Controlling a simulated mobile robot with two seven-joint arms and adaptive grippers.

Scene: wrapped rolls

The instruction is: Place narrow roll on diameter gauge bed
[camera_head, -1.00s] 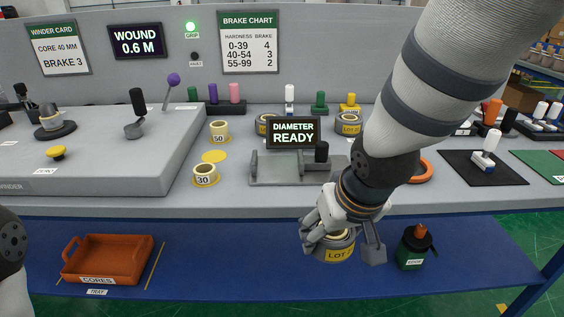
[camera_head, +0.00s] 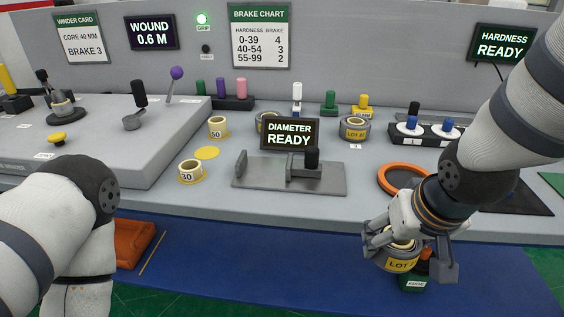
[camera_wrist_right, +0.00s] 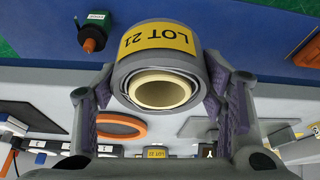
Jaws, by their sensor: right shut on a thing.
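My right gripper (camera_head: 408,258) is shut on a grey wrapped roll with a yellow LOT label (camera_head: 401,265), over the blue lower shelf in front of the bench edge. In the right wrist view the roll (camera_wrist_right: 158,60) reads LOT 21. Its cream core faces the camera, and the finger pads (camera_wrist_right: 162,105) press on both sides. The diameter gauge bed (camera_head: 265,183), a grey plate with upright jaws, is empty on the bench, left of and beyond the roll. Its display (camera_head: 290,133) reads DIAMETER READY. My left arm shows at the left, but its gripper is out of view.
Two wrapped rolls stand behind the gauge, one at the right (camera_head: 355,128) and one partly hidden (camera_head: 266,122). Cream cores marked 50 (camera_head: 218,128) and 30 (camera_head: 191,172) stand left. An orange ring (camera_head: 396,178) lies right.

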